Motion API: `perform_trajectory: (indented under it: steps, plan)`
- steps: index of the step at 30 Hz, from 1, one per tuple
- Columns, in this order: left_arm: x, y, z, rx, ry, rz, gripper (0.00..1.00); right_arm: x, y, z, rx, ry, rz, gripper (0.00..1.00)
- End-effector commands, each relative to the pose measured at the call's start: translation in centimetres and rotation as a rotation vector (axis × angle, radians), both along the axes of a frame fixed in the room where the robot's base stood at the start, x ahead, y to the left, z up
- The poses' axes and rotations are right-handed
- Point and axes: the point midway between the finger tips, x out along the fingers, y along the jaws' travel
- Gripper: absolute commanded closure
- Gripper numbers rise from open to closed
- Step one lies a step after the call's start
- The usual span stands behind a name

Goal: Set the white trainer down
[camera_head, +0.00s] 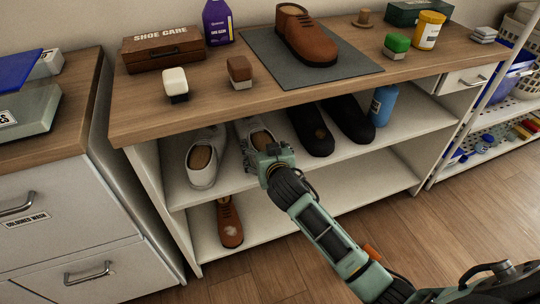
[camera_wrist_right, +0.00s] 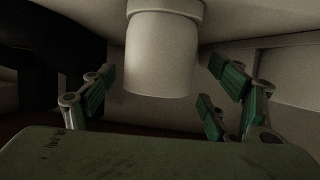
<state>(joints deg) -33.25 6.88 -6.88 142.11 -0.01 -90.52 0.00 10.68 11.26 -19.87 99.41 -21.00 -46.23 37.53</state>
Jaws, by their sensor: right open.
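Two white trainers are side by side on the upper shelf under the bench top. The left one (camera_head: 204,158) stands clear in the head view. The other white trainer (camera_head: 255,130) is partly hidden behind my right gripper (camera_head: 262,156). In the right wrist view, the rounded white end of a trainer (camera_wrist_right: 161,58) is between the spread green-padded fingers of my right gripper (camera_wrist_right: 163,88). Gaps show between the fingers and the white surface. The gripper is open. In the head view its fingertips are hard to make out. My left gripper is not in view.
Black shoes (camera_head: 311,131) stand right of the trainer, with a blue bottle (camera_head: 383,104) beyond. The bench top (camera_head: 200,107) overhangs the shelf. A brown shoe (camera_head: 229,222) is on the lower shelf (camera_head: 285,220), which is otherwise mostly bare.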

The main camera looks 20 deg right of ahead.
Motion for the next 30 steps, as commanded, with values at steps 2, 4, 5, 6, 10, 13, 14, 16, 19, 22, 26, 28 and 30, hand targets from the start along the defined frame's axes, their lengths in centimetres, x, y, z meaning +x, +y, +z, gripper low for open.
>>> perform_trajectory:
  steps: [2, 4, 5, 6, 10, 13, 14, 16, 19, 22, 26, 28, 30]
  plan:
    - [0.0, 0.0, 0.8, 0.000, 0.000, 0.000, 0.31, -1.8, 0.2, 0.9, 0.001, 0.002, 0.001, 0.20]
    - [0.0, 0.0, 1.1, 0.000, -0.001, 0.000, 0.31, -3.2, 0.3, 1.5, 0.002, 0.002, 0.000, 0.20]
    - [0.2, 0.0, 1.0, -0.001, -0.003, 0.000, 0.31, -3.7, 0.4, 1.7, 0.003, 0.001, 0.001, 0.20]
    - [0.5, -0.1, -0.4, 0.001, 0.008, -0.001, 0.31, -4.4, 0.5, 2.0, 0.003, 0.001, 0.001, 0.20]
    - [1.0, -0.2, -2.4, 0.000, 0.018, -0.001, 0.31, -6.4, 0.6, 2.7, 0.001, 0.002, 0.000, 0.20]
    - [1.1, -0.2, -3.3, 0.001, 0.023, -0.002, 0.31, -7.4, 0.7, 3.2, 0.002, 0.001, -0.001, 0.20]
    - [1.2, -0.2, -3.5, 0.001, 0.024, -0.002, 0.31, -7.7, 0.7, 3.3, 0.002, 0.000, -0.001, 0.20]
    - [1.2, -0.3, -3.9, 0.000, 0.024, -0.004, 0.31, -8.0, 0.7, 3.4, 0.001, 0.001, 0.000, 0.20]
    - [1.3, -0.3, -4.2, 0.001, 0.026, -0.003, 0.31, -8.3, 0.7, 3.5, 0.001, 0.000, -0.001, 0.20]
    - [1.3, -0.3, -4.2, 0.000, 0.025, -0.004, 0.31, -9.2, 0.5, 2.4, -0.004, 0.036, -0.004, 0.20]
    - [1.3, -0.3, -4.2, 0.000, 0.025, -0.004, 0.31, -14.3, -0.6, -2.7, -0.027, 0.231, -0.002, 0.20]
    - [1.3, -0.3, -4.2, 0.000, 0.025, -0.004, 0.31, -18.8, -1.1, -6.1, -0.042, 0.386, 0.020, 0.20]
    - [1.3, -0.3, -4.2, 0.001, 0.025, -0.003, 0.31, -23.6, -1.3, -8.9, -0.054, 0.537, 0.058, 0.20]
